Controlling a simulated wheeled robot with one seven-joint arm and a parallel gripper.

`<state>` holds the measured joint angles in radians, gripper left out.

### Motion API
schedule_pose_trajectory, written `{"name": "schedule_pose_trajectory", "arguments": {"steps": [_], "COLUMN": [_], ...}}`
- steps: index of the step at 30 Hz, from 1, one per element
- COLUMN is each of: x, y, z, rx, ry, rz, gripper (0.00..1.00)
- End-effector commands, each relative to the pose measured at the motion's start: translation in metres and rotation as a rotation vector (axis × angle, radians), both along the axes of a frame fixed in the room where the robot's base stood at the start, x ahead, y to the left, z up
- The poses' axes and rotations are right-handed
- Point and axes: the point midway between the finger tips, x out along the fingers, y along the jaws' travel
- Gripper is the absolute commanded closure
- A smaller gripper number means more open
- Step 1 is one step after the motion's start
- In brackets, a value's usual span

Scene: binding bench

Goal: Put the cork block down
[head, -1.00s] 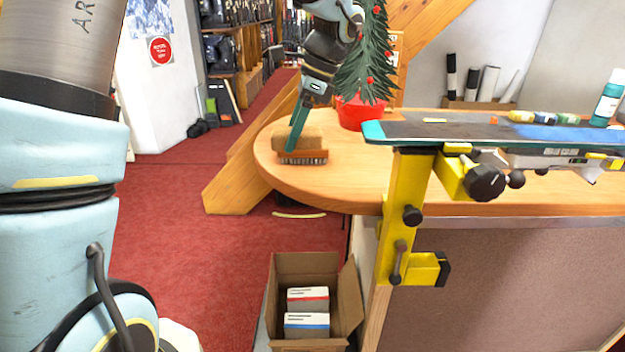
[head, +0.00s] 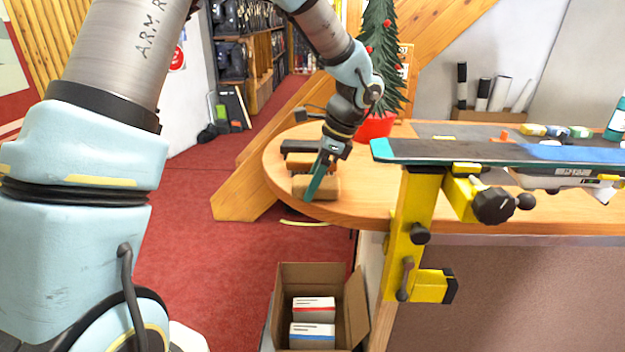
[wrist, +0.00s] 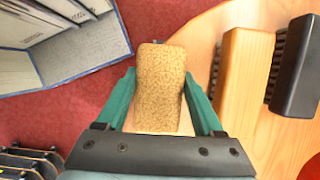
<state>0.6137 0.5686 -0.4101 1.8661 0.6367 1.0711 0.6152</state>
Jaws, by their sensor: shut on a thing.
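The tan, speckled cork block (wrist: 159,85) is between the two teal fingers of my gripper (wrist: 160,100) in the wrist view. My gripper is shut on it, one finger on each side. In the head view the cork block (head: 329,188) is at the rounded left end of the wooden bench (head: 370,207), close to the near edge, with my gripper (head: 314,183) coming down onto it from above. I cannot tell whether the block's underside touches the bench top.
A wood-backed brush (wrist: 243,75) and a black block (wrist: 302,70) lie beside the cork block. A red pot (head: 375,128) with a small tree stands behind. A yellow clamp (head: 410,230) holds a ski or board to the right. An open carton (head: 362,310) is on the floor below.

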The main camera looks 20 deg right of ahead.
Motion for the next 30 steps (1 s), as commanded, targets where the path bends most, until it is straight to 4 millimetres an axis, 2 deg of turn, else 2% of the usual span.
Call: {"name": "schedule_pose_trajectory", "arguments": {"steps": [7, 8, 15, 23, 26, 30], "x": [0.000, 0.000, 0.000, 0.000, 0.000, -0.003], "y": [0.000, 0.000, 0.000, 0.000, -0.001, -0.009], "z": [-0.003, -0.003, -0.002, -0.001, 0.003, 0.021], "rx": [0.000, 0.000, 0.000, 0.000, -0.001, -0.003], "ry": [0.000, -0.001, 0.000, -0.001, -0.002, -0.004], "rz": [0.000, 0.000, 0.000, 0.000, 0.000, -0.001], "gripper": [0.91, 0.30, 0.03, 0.01, 0.01, 0.01]}}
